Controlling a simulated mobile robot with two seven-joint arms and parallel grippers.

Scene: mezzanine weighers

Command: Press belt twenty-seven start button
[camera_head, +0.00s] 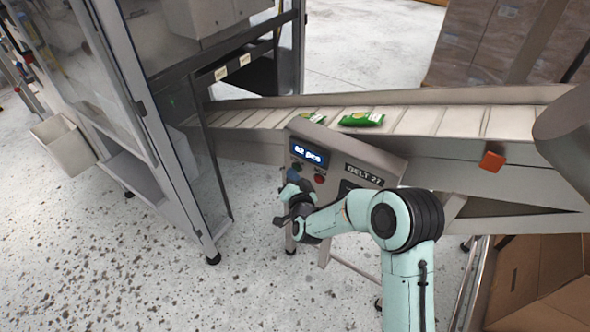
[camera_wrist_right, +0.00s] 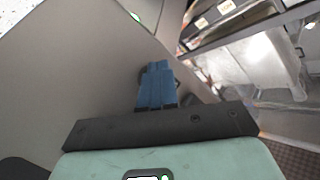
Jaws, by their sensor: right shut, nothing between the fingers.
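The belt twenty-seven control panel (camera_head: 338,156) is a grey tilted box beside the conveyor, with a lit blue display (camera_head: 308,153) and a "BELT 27" label (camera_head: 365,175). A red button (camera_head: 320,178) shows below the display, and a small dark round control (camera_head: 296,166) sits at its left. I cannot make out a start button; my gripper and wrist cover part of the panel's lower left. My right gripper (camera_head: 293,177) is at that lower left side; I cannot tell whether it touches. Its blue fingers (camera_wrist_right: 157,68) are shut and empty in the wrist view. My left gripper is out of view.
The conveyor (camera_head: 455,121) runs behind the panel and carries green packets (camera_head: 362,119). An orange-red block (camera_head: 491,162) is on its side. A glass-sided machine frame (camera_head: 140,90) stands at left. A cardboard box (camera_head: 540,280) is at lower right. Speckled floor at lower left is clear.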

